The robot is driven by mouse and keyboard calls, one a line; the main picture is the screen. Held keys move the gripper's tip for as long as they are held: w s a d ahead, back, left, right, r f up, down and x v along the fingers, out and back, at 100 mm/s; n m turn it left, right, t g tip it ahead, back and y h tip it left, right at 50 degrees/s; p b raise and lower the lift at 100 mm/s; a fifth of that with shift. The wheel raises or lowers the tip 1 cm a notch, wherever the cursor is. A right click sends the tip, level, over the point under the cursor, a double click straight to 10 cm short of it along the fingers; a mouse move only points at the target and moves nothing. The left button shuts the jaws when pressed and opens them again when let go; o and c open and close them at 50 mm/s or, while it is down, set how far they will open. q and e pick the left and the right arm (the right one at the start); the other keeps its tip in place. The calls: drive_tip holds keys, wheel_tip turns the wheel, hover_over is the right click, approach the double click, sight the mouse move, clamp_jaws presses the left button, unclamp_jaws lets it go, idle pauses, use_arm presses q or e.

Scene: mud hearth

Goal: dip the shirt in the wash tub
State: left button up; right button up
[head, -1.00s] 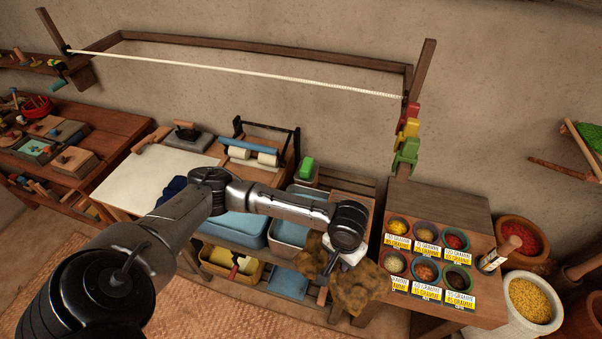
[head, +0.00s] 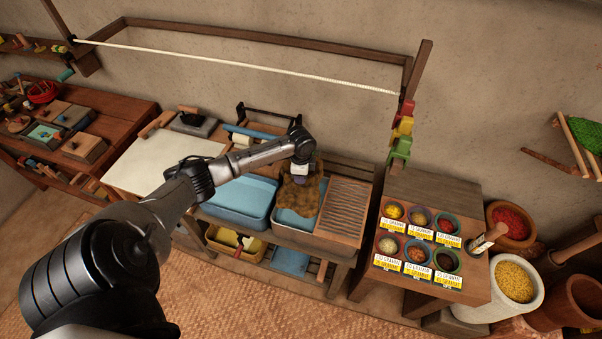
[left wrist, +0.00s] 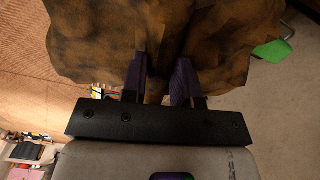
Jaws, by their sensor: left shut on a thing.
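A brown, mottled shirt (head: 299,200) hangs crumpled from my left gripper (head: 300,172), which is shut on it. In the left wrist view the shirt (left wrist: 95,40) fills the upper part, bunched between the two fingers of the gripper (left wrist: 158,80). The shirt hangs over a grey-rimmed tub with blue inside (head: 292,221), left of a ribbed washboard (head: 343,208). Its lower end overlaps the tub's blue interior; I cannot tell whether it touches it. My right gripper is not in view.
A wider blue tub (head: 238,205) stands just left of the grey-rimmed one. A white board (head: 150,165) lies farther left. A rope (head: 240,68) spans the wooden frame above. Small bowls of coloured powder (head: 420,240) stand on the right table.

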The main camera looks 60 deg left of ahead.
use_arm(q)
drive_tip(key=shift+w+a+m, duration=0.1)
drive_tip(key=shift+m, duration=0.7)
drive_tip(key=shift+f+m, duration=0.2)
drive_tip(key=shift+m, duration=0.1)
drive_tip(key=shift+f+b, duration=8.2)
drive_tip(key=shift+f, duration=2.45)
